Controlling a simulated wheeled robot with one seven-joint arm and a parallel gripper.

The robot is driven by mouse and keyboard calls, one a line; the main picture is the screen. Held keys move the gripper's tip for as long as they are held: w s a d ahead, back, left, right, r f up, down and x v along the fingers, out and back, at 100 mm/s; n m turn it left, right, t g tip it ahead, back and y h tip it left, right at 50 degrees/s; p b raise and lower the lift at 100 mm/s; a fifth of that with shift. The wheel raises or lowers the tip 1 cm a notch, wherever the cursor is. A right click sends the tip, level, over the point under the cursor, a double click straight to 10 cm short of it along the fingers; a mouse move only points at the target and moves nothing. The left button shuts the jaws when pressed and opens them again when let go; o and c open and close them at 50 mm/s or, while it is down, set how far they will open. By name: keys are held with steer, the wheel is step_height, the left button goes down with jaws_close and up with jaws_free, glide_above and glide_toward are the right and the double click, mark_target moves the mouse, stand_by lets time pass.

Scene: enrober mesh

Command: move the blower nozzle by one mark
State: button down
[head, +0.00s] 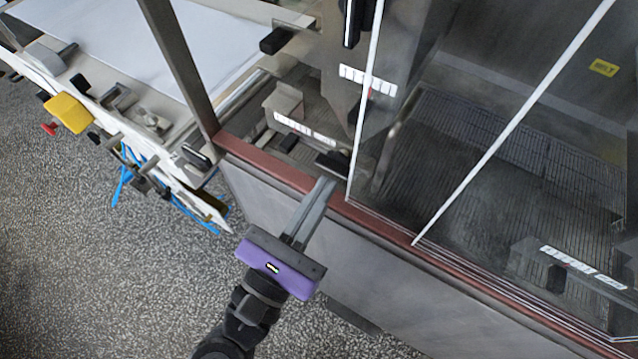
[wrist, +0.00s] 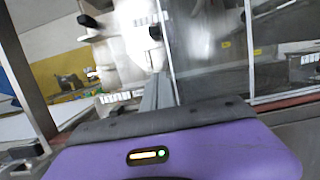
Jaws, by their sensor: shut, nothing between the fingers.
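My gripper (head: 327,184) is shut and empty, with its fingers reaching over the red-brown front rail (head: 263,165) of the machine. Its tips are close to a small black handle (head: 332,163); I cannot tell whether they touch it. Beside that handle is a low grey block with a white marked scale (head: 305,128). Above stands a grey plate with another white scale (head: 368,80) and a black handle (head: 356,20). No label shows which part is the blower nozzle. In the wrist view my shut fingers (wrist: 158,92) point at the lower scale (wrist: 115,98) area.
Clear panels with pale edges (head: 512,124) stand right of my gripper, before a wire mesh belt (head: 468,135). A third scale (head: 583,268) is at the lower right. A steel post (head: 180,66) rises left. A white-topped conveyor (head: 130,45) and yellow block (head: 68,113) lie further left.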

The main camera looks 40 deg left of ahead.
steer(key=p+x, duration=0.1)
steer(key=x, duration=0.6)
steer(key=shift+r, duration=0.2)
step_height(320, 180, up, 2)
steer(key=shift+w+a+r+p, duration=0.1)
steer(key=shift+r+p, duration=0.1)
steer(key=shift+p, duration=0.5)
steer(key=shift+r, duration=0.7)
steer(key=shift+r+p, duration=0.1)
steer(key=shift+p, duration=0.25)
